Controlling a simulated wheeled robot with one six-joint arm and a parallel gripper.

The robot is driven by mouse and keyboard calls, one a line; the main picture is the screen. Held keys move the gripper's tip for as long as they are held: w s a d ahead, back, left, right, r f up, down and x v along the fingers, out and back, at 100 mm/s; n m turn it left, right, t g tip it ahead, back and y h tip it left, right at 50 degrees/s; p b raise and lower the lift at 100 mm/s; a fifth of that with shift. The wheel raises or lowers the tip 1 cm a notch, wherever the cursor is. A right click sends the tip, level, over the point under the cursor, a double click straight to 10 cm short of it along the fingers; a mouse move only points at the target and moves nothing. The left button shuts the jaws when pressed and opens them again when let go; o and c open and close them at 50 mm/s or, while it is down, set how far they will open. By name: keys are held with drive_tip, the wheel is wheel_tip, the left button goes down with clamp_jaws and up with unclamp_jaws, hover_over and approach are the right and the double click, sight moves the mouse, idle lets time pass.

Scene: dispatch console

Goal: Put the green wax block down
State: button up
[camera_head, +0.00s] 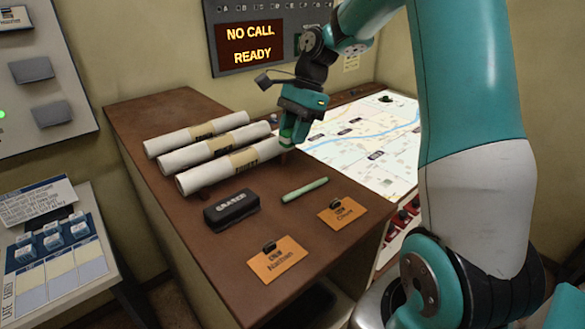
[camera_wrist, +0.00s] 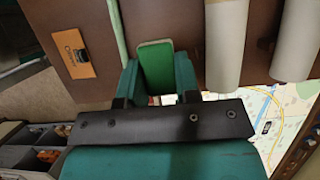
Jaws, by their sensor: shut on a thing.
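The green wax block (camera_wrist: 155,66) sits between the fingers of my gripper (camera_wrist: 157,80) in the wrist view. In the head view my gripper (camera_head: 292,128) points down beside the right end of the nearest paper roll, over the desk's right side by the lit map. The block (camera_head: 288,133) is mostly hidden by the fingers there. I cannot tell whether its lower end touches the brown desk top (camera_head: 170,112).
Several white paper rolls (camera_head: 205,173) lie left of my gripper. A black eraser (camera_head: 231,209), a pale green stick (camera_head: 305,190) and two orange tags (camera_head: 283,258) (camera_head: 342,213) lie nearer the front. The lit map (camera_head: 365,135) is to the right. Bare desk lies between rolls and stick.

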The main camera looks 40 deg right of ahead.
sight(290, 176)
wheel_tip(290, 176, down, 8)
drive_tip(key=shift+f+p, duration=0.2)
drive_tip(key=shift+p, duration=0.45)
drive_tip(key=o, duration=0.9)
drive_tip(key=shift+f, duration=0.1)
drive_tip(key=b+v, duration=0.2)
drive_tip(key=v, duration=1)
drive_tip(key=s+a+r+n, duration=0.25)
drive_tip(key=a+n, duration=0.25)
drive_tip(key=a, duration=0.4)
drive_tip(key=s+a+r+n, duration=0.1)
drive_tip(key=s+a+n, duration=0.35)
drive_tip(key=a, duration=0.35)
drive_tip(key=s+a+f+n, duration=0.2)
drive_tip(key=s+a+n, duration=0.9)
drive_tip(key=s+n, duration=0.4)
drive_tip(key=shift+s+f, duration=0.25)
drive_tip(key=shift+s, duration=0.1)
